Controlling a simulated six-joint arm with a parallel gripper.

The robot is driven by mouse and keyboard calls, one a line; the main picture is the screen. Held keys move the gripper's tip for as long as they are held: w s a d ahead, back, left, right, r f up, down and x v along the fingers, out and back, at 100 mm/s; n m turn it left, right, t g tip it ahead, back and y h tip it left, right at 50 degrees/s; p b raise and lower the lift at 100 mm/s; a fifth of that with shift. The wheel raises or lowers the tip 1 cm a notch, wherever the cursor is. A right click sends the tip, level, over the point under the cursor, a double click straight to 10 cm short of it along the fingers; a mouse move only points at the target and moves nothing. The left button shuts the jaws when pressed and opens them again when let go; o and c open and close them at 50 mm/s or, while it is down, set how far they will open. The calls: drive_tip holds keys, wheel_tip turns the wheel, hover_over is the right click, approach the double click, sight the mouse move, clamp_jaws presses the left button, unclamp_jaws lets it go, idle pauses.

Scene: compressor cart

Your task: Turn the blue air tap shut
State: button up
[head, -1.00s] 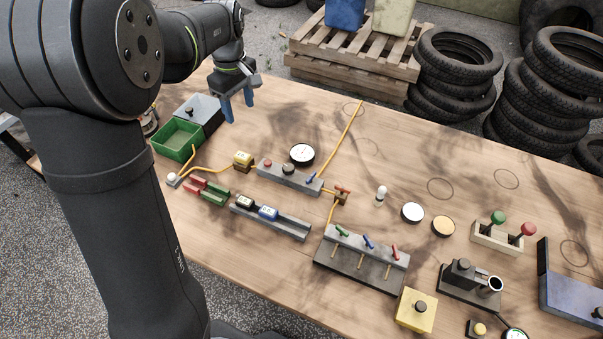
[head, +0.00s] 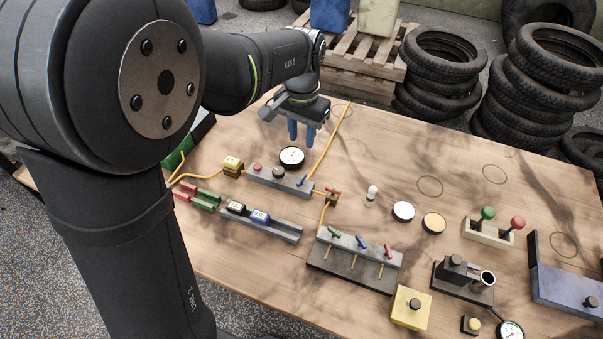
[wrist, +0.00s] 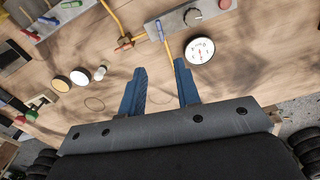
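In the head view, a grey block (head: 345,245) with a green, a blue and a red lever tap stands near the middle of the table. Its blue tap (head: 361,241) sits between the green tap (head: 334,232) and the red tap (head: 389,251). The blue tap also shows at the upper left of the wrist view (wrist: 47,20). My gripper (head: 301,140) is open and empty, its blue fingers pointing down above the table beyond the block, near the white dial. In the wrist view the fingers (wrist: 160,70) are apart with nothing between them.
A brass valve with an orange handle (head: 332,193), yellow hose (head: 330,140) and white dial (head: 292,156) are nearby. A yellow box (head: 410,308) stands in front.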

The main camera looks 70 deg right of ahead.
sight(302, 178)
wheel_tip(302, 178, down, 15)
drive_tip(key=shift+r, duration=0.1)
idle(0.3)
clamp_jaws()
